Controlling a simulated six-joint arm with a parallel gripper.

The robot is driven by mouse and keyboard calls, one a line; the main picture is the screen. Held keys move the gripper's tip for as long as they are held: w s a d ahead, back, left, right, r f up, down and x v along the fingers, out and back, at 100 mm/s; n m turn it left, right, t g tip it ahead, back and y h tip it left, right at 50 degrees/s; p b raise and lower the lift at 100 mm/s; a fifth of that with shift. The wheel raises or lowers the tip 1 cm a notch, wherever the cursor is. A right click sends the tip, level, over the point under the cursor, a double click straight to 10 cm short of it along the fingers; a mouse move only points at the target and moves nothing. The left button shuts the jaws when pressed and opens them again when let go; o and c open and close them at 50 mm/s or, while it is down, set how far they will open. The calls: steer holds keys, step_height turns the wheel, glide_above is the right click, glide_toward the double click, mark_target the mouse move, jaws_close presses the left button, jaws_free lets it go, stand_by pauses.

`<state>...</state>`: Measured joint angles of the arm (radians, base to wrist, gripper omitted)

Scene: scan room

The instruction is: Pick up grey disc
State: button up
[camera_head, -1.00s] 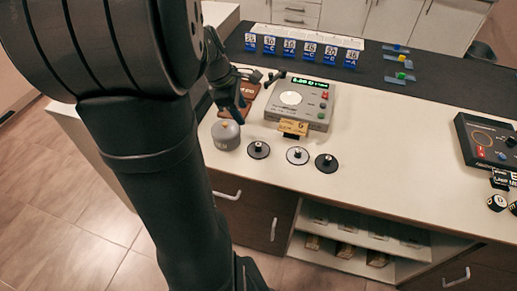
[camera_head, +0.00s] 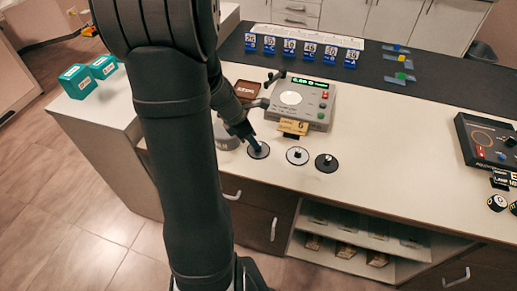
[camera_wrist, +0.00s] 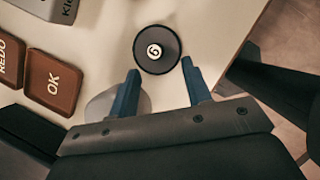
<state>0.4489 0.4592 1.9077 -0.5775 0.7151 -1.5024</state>
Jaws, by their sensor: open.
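Three small knobbed discs lie in a row on the white counter. The leftmost, dark grey disc (camera_head: 259,152) is right by my fingertips; the middle disc (camera_head: 297,156) looks pale grey with a dark knob, and the right disc (camera_head: 326,163) is near black. In the wrist view one dark grey disc (camera_wrist: 157,50) with a white marked centre lies just beyond my fingertips. My gripper (camera_wrist: 164,83) is open and empty, its two blue fingers apart. In the head view my gripper (camera_head: 256,146) is low over the counter and partly covers the leftmost disc.
A grey rounded object (camera_head: 226,137) stands close left of my gripper, partly hidden. A grey instrument (camera_head: 310,98) with a yellow tag (camera_head: 294,127) is behind the discs. Brown keys (camera_wrist: 52,83) lie left in the wrist view.

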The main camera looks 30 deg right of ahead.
steer(key=shift+w+x, duration=0.2)
steer(key=shift+x, duration=1.3)
steer(key=shift+w+x, duration=0.15)
steer(key=shift+x, duration=1.35)
jaws_close()
